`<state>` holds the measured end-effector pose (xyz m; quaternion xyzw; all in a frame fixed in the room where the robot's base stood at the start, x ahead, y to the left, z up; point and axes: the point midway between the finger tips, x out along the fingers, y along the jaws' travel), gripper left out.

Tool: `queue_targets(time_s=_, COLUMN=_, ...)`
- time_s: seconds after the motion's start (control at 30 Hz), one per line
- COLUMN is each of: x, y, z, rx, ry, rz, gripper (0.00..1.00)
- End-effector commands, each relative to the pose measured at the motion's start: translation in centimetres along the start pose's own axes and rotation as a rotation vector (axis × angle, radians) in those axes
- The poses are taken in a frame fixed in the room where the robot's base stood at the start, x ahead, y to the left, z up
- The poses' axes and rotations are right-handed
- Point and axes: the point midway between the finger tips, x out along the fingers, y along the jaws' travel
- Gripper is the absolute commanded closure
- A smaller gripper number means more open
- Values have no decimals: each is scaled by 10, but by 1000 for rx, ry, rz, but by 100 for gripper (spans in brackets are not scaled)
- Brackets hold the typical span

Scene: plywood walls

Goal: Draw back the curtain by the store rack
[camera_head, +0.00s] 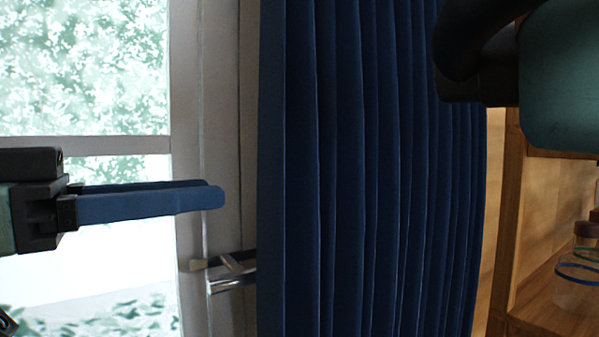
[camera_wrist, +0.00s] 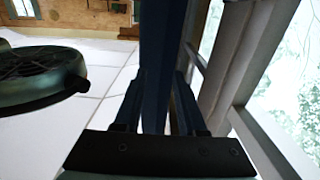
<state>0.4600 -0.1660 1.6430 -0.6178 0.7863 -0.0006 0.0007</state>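The blue curtain (camera_head: 370,170) hangs in vertical folds across the middle of the head view. Its left edge lies beside the door handle. My gripper (camera_head: 216,193) comes in from the left with its blue fingers pointing at that edge. In the head view a gap shows between the fingertips and the cloth. In the wrist view the curtain (camera_wrist: 162,40) is seen edge-on, in line with the space between the fingers. The fingers (camera_wrist: 158,95) stand apart there, so the gripper is open. Whether any cloth lies between them is hard to tell.
A glazed door (camera_head: 80,100) with a metal handle (camera_head: 232,280) stands left of the curtain. A wooden rack (camera_head: 550,300) holding a jar (camera_head: 580,270) is at the right. The wrist view shows open pale tiled floor (camera_wrist: 95,90) left of the curtain.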

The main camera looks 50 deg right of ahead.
Motion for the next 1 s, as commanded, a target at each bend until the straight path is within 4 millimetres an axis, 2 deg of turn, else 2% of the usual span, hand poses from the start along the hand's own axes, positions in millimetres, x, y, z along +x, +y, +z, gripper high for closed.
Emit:
queue_targets(time_s=0.3, x=65, y=0, z=-4, rx=-3, ry=0, rz=2, gripper=60)
queue_targets(time_s=0.5, x=99, y=0, z=-3, rx=-3, ry=1, rz=0, gripper=60)
queue_targets(time_s=0.7, x=115, y=-1, z=-1, rx=-1, ry=1, rz=-3, gripper=60)
queue_targets(time_s=1.0, x=117, y=-1, z=0, rx=-2, ry=1, rz=-3, gripper=60)
